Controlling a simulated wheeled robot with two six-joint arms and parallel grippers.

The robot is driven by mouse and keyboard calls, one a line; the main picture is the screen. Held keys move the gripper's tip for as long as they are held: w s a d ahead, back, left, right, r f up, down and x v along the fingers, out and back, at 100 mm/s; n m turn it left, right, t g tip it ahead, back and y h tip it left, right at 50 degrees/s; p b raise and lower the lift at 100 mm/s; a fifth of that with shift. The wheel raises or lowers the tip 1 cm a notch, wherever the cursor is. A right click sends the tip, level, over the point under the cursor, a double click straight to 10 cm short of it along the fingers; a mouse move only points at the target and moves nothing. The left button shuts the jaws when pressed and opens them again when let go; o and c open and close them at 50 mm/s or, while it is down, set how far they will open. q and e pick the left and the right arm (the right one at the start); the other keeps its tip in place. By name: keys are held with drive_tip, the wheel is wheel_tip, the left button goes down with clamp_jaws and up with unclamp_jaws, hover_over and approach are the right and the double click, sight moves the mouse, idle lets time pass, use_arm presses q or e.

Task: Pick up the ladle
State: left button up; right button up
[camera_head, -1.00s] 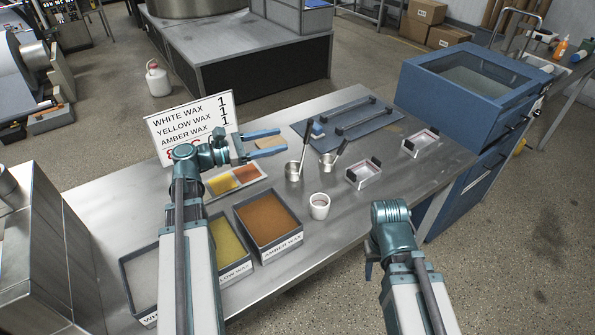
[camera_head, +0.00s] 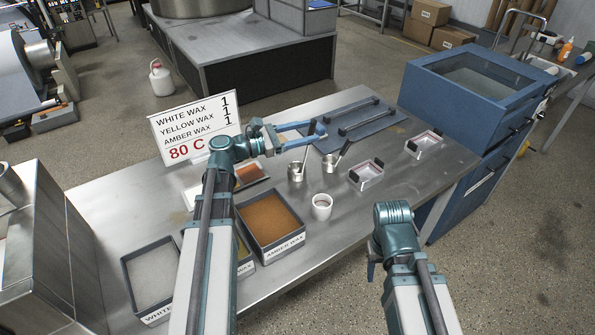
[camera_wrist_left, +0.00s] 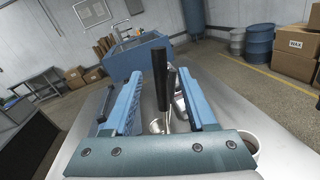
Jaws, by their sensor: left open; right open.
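Two ladles with metal cups and black upright handles stand on the steel table. The left ladle (camera_head: 297,173) has its handle between the open fingers of my left gripper (camera_head: 314,130); I cannot tell whether the fingers touch it. In the left wrist view this black handle (camera_wrist_left: 160,78) rises between the two blue fingers. The second ladle (camera_head: 330,166) stands just right of it, and its dark handle (camera_wrist_left: 171,84) shows close behind in the wrist view. My right gripper (camera_head: 372,270) is low at the table's front right, empty and mostly hidden by its wrist.
A white cup (camera_head: 322,207) stands in front of the ladles. An amber wax tray (camera_head: 303,235) and a white wax tray (camera_head: 128,272) lie at the front left. Clear molds (camera_head: 366,177) stand to the right. A sign (camera_head: 160,132) stands behind my left arm.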

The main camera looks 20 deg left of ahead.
use_arm(q)
drive_tip(key=x, duration=0.5)
drive_tip(key=shift+d, duration=0.15)
clamp_jaws()
idle(1.3)
